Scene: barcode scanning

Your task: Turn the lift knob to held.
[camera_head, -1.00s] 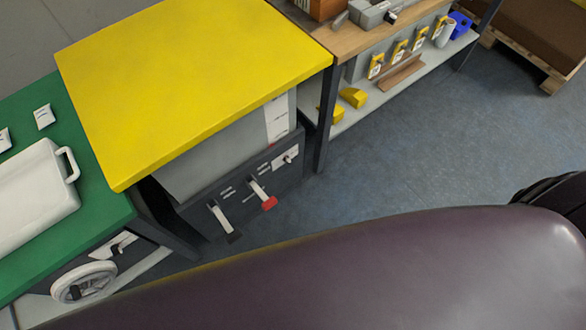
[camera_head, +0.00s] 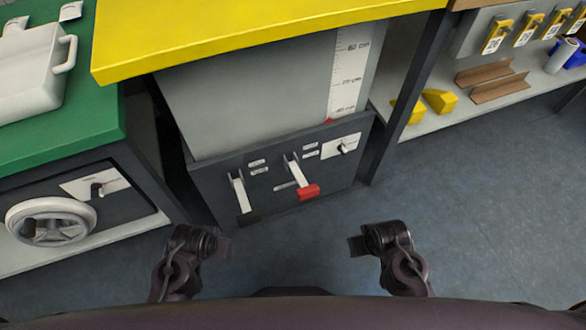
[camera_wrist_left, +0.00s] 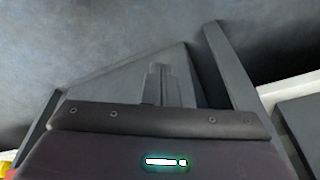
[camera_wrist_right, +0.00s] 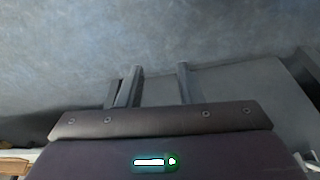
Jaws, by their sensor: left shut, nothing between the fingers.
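A small dark knob (camera_head: 344,148) sits on a white plate at the right end of the dark front panel (camera_head: 215,180) under the yellow lift table (camera_head: 250,30). A second dark knob (camera_head: 97,190) sits on a white plate under the green bench. The lettering is too small to read, so I cannot tell either setting. My left gripper (camera_wrist_left: 160,82) is shut and empty in the left wrist view. My right gripper (camera_wrist_right: 157,84) shows two fingers apart with nothing between them. In the head view both arms are low in front of the panel, clear of the knobs.
Two levers hang from the panel, one with a dark pedal (camera_head: 247,217) and one with a red pedal (camera_head: 308,192). A white handwheel (camera_head: 50,222) is under the green bench (camera_head: 60,140). A shelf with yellow blocks (camera_head: 440,100) stands right. Blue floor is open in front.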

